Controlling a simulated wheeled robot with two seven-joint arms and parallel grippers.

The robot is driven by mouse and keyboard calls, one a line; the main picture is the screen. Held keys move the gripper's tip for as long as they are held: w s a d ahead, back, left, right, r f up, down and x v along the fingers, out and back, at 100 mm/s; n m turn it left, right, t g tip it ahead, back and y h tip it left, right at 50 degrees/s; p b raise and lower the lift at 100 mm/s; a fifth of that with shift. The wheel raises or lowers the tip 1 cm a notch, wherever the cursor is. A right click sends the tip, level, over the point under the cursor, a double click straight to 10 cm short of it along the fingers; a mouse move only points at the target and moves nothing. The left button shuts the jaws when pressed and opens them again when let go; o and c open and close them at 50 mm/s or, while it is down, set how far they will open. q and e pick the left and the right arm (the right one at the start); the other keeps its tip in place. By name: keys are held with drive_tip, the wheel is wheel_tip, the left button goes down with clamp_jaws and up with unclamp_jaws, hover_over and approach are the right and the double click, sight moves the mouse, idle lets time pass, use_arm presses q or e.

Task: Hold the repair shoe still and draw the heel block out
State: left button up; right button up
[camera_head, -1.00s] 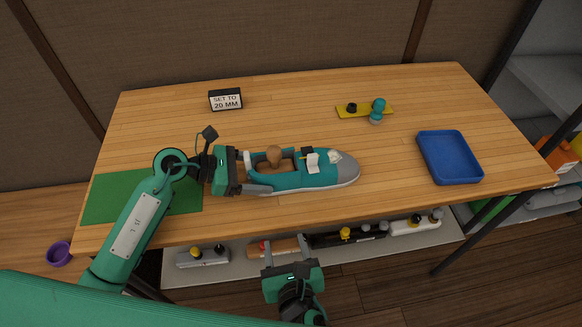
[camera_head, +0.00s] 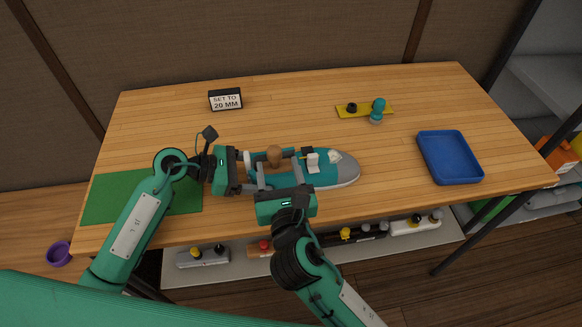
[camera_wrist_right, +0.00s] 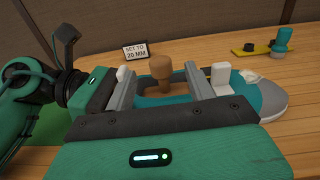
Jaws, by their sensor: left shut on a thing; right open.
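The repair shoe (camera_head: 336,176), teal with a grey toe, lies on its sole on the table with the toe to the right. The brown wooden heel block (camera_head: 273,153) sits in its opening, its rounded knob standing up; it also shows in the right wrist view (camera_wrist_right: 161,71). My left gripper (camera_head: 247,171) is shut on the heel end of the shoe. My right gripper (camera_head: 279,166) is open, with its fingers reaching over the shoe's near side. In the right wrist view its fingers (camera_wrist_right: 162,90) stand on both sides of the knob, apart from it.
A sign reading "SET TO 20 MM" (camera_head: 225,99) stands at the back left. A yellow strip (camera_head: 358,111) with a black piece and a teal knobbed piece lies at the back. An empty blue tray (camera_head: 449,157) is at right. A green mat (camera_head: 103,196) lies at left.

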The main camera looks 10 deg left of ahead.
sight(275, 157)
drive_tip(key=shift+x, duration=2.9)
drive_tip(key=c, duration=1)
drive_tip(key=shift+o, duration=1.3)
drive_tip(key=shift+c, duration=0.9)
drive_tip(key=shift+r, duration=3.75)
